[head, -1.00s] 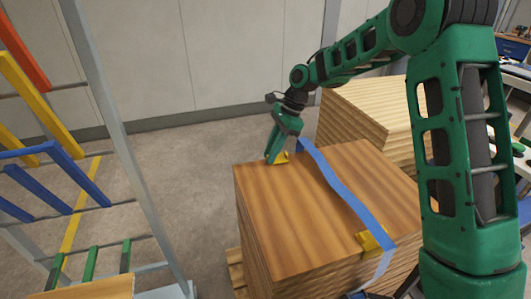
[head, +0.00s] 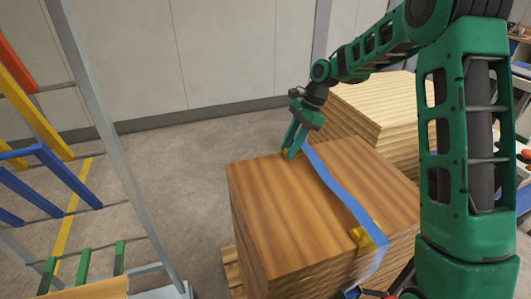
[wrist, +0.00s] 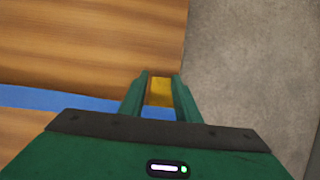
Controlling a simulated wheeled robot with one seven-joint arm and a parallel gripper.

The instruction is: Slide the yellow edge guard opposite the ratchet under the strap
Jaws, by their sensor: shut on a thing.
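The wood stack (head: 275,205) has a blue strap (head: 338,188) running across its top. My gripper (head: 289,155) is at the far edge of the stack, just left of the strap. It is shut on a yellow edge guard, which shows between the fingers in the wrist view (wrist: 161,92). A second yellow guard (head: 368,238) sits at the near edge by the strap. The ratchet cannot be made out clearly.
A second, paler wood stack (head: 385,105) stands behind to the right, close to my arm. A metal rack (head: 110,140) with coloured bars stands at the left. Bare floor (head: 180,165) lies between the rack and the stack.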

